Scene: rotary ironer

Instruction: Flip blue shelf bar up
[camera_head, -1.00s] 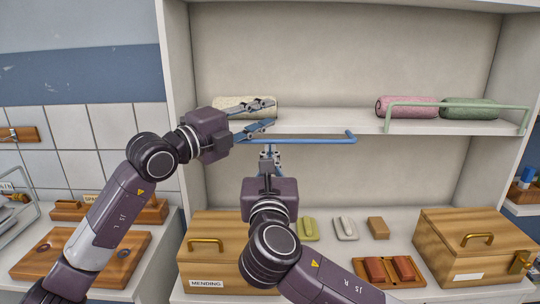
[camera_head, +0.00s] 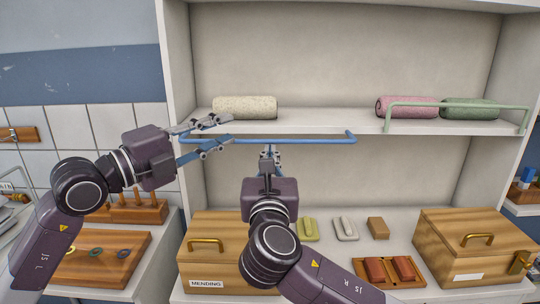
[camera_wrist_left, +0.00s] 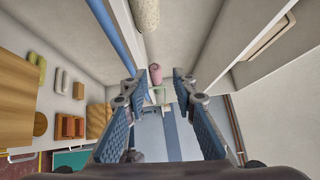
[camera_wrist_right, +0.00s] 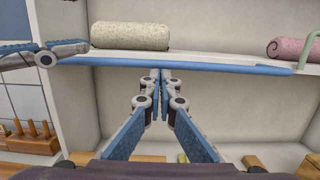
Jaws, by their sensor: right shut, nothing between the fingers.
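The blue shelf bar (camera_head: 312,141) lies low along the front edge of the upper shelf's left half, its right end bent back toward the shelf. It also shows in the right wrist view (camera_wrist_right: 225,67) and the left wrist view (camera_wrist_left: 117,35). My left gripper (camera_head: 226,131) is open and empty near the bar's left part; its fingers overlap the bar in the head view, and I cannot tell whether they touch. My right gripper (camera_head: 268,150) is shut and empty, fingers pointing up, with its tips right at or just under the bar's middle.
A cream rolled towel (camera_head: 245,107) lies on the upper shelf (camera_head: 325,120) behind the bar. Pink (camera_head: 406,107) and green (camera_head: 470,108) rolls lie behind a raised green bar (camera_head: 455,104). A wooden mending box (camera_head: 215,262) stands below. The shelf's left side panel (camera_head: 178,70) is close to my left gripper.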

